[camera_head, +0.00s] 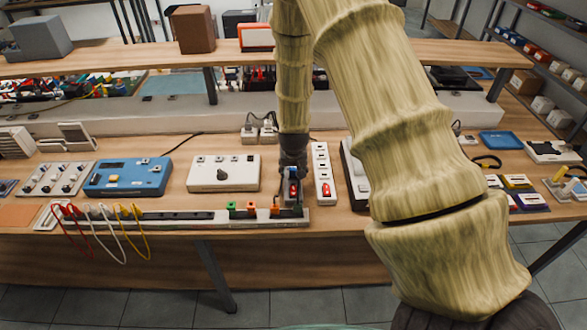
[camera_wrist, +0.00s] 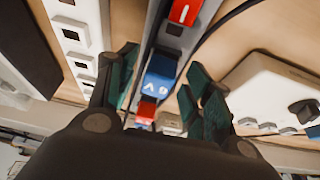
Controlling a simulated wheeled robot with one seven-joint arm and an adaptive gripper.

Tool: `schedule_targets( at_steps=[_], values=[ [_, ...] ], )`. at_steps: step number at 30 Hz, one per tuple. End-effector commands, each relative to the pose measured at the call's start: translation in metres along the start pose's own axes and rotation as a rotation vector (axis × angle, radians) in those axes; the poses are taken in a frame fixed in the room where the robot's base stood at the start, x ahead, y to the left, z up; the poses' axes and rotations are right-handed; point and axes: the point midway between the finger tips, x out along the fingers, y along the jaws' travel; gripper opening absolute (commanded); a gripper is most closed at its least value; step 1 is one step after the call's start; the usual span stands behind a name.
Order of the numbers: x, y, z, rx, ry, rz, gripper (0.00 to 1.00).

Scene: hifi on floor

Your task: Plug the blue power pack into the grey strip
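The blue power pack (camera_wrist: 160,76) shows in the wrist view, with white marks on its face. It lies between the two fingers of my gripper (camera_wrist: 163,92), in line with the narrow grey strip (camera_wrist: 168,42). The fingers are spread, with a gap visible on each side of the pack. I cannot tell whether the pack is seated in the strip or just above it. In the head view my gripper (camera_head: 292,172) points down over the grey strip, whose red switch (camera_head: 294,190) shows just below it. The pack is mostly hidden there.
A white strip with a red switch (camera_head: 322,175) stands close on the right. A white box with a black knob (camera_head: 224,173) is on the left, and a blue instrument (camera_head: 128,177) beyond it. A long rail with coloured plugs (camera_head: 180,216) runs along the front edge.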

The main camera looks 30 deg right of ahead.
Motion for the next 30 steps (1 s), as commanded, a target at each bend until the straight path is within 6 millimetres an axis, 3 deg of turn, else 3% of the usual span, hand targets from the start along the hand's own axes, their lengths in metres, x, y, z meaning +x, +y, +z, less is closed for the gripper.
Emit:
schedule_targets(
  at_steps=[8, 13, 30],
  values=[
    [-0.001, -0.001, -0.001, 0.0, 0.002, -0.001, 0.51],
    [-0.013, -0.001, -0.002, 0.0, 0.003, -0.001, 0.51],
    [-0.095, 0.0, -0.001, 0.0, 0.003, -0.001, 0.51]
  ],
)
